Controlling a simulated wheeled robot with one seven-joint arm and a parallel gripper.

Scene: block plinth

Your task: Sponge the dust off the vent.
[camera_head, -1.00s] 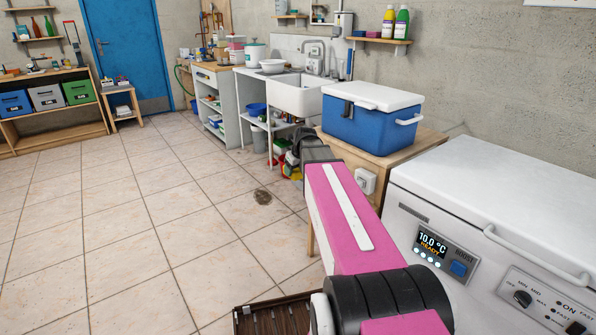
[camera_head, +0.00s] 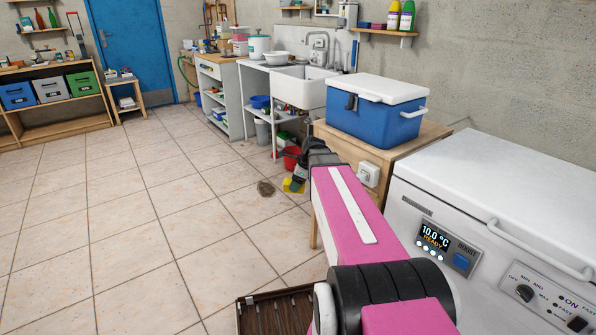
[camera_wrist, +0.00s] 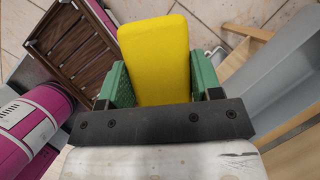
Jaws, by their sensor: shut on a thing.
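The yellow sponge (camera_wrist: 155,60) is held between the green fingers of my gripper (camera_wrist: 160,85) in the wrist view. A narrow dark grille (camera_head: 416,206) is on the white freezer's front. I cannot tell which of these is the vent.
The white freezer (camera_head: 480,180) fills the right. A blue cooler (camera_head: 372,122) stands on a wooden stand (camera_head: 385,160). A brown slatted crate (camera_head: 275,311) lies low near my arm. A red bucket (camera_head: 291,157) stands behind my gripper. The tiled floor at left is clear.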

